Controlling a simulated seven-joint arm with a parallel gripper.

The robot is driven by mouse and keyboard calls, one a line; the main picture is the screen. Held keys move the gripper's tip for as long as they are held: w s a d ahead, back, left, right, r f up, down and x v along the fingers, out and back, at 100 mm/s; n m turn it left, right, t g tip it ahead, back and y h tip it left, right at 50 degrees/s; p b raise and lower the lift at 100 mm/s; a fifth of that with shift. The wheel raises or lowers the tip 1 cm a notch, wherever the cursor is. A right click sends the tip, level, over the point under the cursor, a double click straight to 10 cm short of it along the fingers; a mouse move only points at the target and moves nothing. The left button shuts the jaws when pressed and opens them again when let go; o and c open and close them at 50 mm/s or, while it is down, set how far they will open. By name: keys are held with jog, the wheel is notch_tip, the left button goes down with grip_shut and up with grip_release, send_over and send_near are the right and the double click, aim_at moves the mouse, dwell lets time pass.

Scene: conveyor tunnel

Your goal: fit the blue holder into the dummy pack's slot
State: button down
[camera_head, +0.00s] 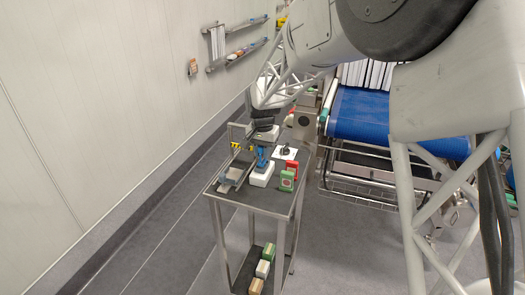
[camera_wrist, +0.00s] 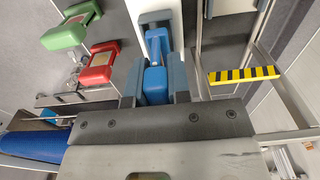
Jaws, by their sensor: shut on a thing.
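The blue holder (camera_head: 262,158) is upright between my gripper's fingers, above the white dummy pack (camera_head: 261,178) on the cart top. In the wrist view the holder (camera_wrist: 155,84) is pinched between the two grey fingers of my gripper (camera_wrist: 154,68). Its blue frame reaches away toward the white pack (camera_wrist: 181,7) at the top of the picture. The holder's lower end is over or at the pack; I cannot tell whether it is inside the slot. The slot is hidden. In the head view my gripper (camera_head: 262,143) is small and partly hidden by the wrist.
A red block (camera_wrist: 98,65) and a green block (camera_wrist: 64,35) stand close beside the pack. A grey tray (camera_head: 231,175) and a yellow-black striped bar (camera_wrist: 243,75) lie on the other side. A blue conveyor (camera_head: 365,115) stands beyond the cart.

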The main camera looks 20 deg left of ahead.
jog(key=shift+f, duration=0.9)
dwell(0.5)
jog(key=c, duration=1)
grip_release()
jog(key=shift+r, duration=0.1)
jog(key=shift+r, duration=3.8)
